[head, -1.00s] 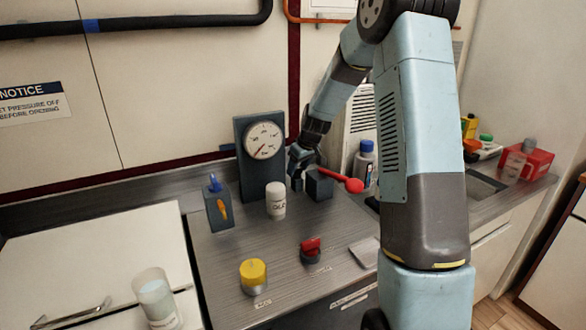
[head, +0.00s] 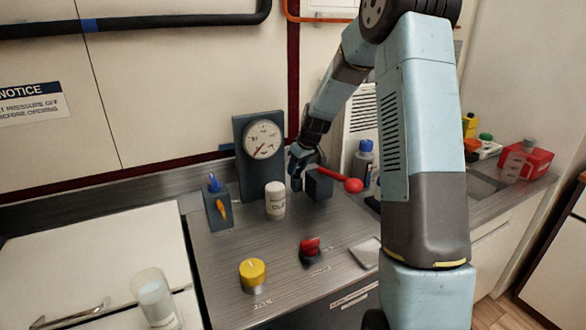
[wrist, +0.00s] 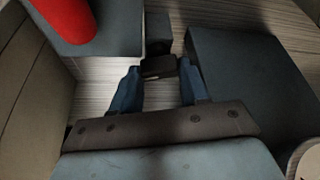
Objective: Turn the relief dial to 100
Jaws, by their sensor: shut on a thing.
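A yellow round dial (head: 252,272) stands near the front of the grey worktop in the head view. The small label before it is too blurred to read. A red knob (head: 310,248) on a dark base stands to its right. A white gauge (head: 262,139) on a dark upright panel stands behind, its red needle pointing lower left. My gripper (head: 298,175) is at the back, far from the yellow dial, beside a dark block (head: 319,185) with a red lever (head: 345,181). In the wrist view my gripper (wrist: 159,78) is shut on a small dark part (wrist: 158,66).
A white labelled canister (head: 275,201) stands before the gauge panel. A dark holder (head: 218,210) with blue and orange items is left of it. A clear cup (head: 153,296) stands front left. Bottles and a red box (head: 528,162) are at the right. The front middle is open.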

